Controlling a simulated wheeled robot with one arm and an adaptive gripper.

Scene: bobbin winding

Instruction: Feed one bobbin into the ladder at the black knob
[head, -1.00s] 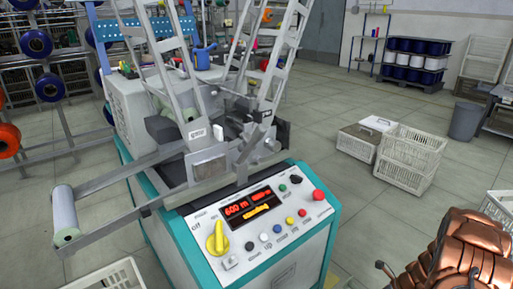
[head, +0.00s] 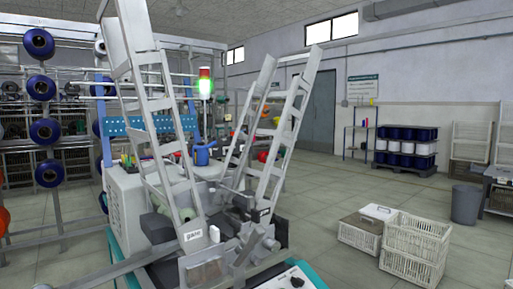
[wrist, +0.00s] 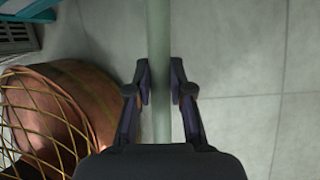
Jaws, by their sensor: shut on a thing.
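My gripper (wrist: 160,88) is shut on a pale green tube, the bobbin (wrist: 158,30), which runs upright through the wrist view between the two fingers. The gripper is out of the head view. In the head view, two grey ladders rise from the winding machine: a left ladder (head: 163,131) and a right ladder (head: 290,135). A small label plate is at the left ladder's foot. A dark part shows at the right ladder's foot, but I cannot tell whether it is the black knob. Pale green rolls (head: 156,224) sit behind the left ladder.
In the wrist view, a copper-coloured round thing (wrist: 62,100) with yellow mesh is close at left; grey floor is clear at right. In the head view, white crates (head: 413,249) stand at right, a grey bin (head: 466,204) beyond. A rack with blue spools (head: 46,130) is at left.

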